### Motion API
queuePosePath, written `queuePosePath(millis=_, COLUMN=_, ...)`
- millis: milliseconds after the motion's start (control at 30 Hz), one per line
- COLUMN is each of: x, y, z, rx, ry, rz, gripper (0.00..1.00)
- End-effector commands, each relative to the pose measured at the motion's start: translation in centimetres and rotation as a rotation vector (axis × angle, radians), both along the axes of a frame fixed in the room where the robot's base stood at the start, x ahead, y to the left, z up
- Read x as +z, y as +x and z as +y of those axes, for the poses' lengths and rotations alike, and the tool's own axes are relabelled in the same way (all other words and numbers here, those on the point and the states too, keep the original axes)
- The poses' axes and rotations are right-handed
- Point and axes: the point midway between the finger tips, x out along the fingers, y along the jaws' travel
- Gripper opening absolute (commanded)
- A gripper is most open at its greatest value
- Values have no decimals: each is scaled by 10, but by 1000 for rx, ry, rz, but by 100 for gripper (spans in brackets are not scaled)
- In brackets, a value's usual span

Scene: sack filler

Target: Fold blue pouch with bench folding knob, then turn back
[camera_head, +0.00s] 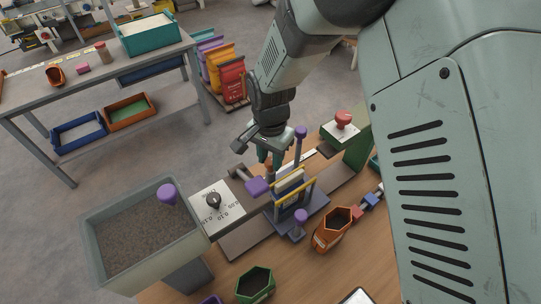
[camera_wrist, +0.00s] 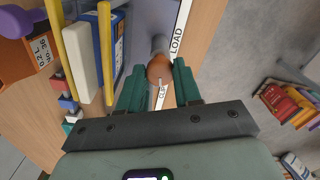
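The blue pouch (camera_head: 289,194) stands in the bench holder between yellow bars, and its blue side also shows in the wrist view (camera_wrist: 118,50). A brown-orange knob (camera_wrist: 160,68) on a short grey stem sits beside the holder, near a strip marked LOAD (camera_wrist: 178,35). My gripper (camera_head: 268,160) points down at this knob. In the wrist view my teal fingers (camera_wrist: 160,80) stand apart, one on each side of it. The knob about fills the gap, but I cannot tell whether the fingers press on it.
Purple knobs stand close by, at the holder's left (camera_head: 257,187), behind it (camera_head: 300,131) and in front (camera_head: 300,216). A dial box (camera_head: 216,207) and a grain hopper (camera_head: 140,235) are left. A red button (camera_head: 343,118) stands right. An orange pot (camera_head: 332,229) is in front.

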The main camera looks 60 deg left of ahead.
Motion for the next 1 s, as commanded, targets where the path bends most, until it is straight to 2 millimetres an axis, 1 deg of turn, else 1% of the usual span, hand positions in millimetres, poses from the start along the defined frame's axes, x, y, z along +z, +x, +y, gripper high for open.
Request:
queuePosePath(millis=33, x=0, y=0, z=0, rx=0, ry=0, rz=0, gripper=22)
queuePosePath(millis=100, x=0, y=0, z=0, rx=0, ry=0, rz=0, gripper=12)
queuePosePath(millis=167, x=0, y=0, z=0, rx=0, ry=0, rz=0, gripper=3)
queuePosePath(millis=367, x=0, y=0, z=0, rx=12, ry=0, rz=0, gripper=3)
queuePosePath(millis=567, x=0, y=0, z=0, rx=83, ry=0, rz=0, gripper=3)
queuePosePath(millis=767, x=0, y=0, z=0, rx=225, ry=0, rz=0, gripper=3)
queuePosePath(millis=1000, x=0, y=1, z=-1, rx=449, ry=0, rz=1, gripper=3)
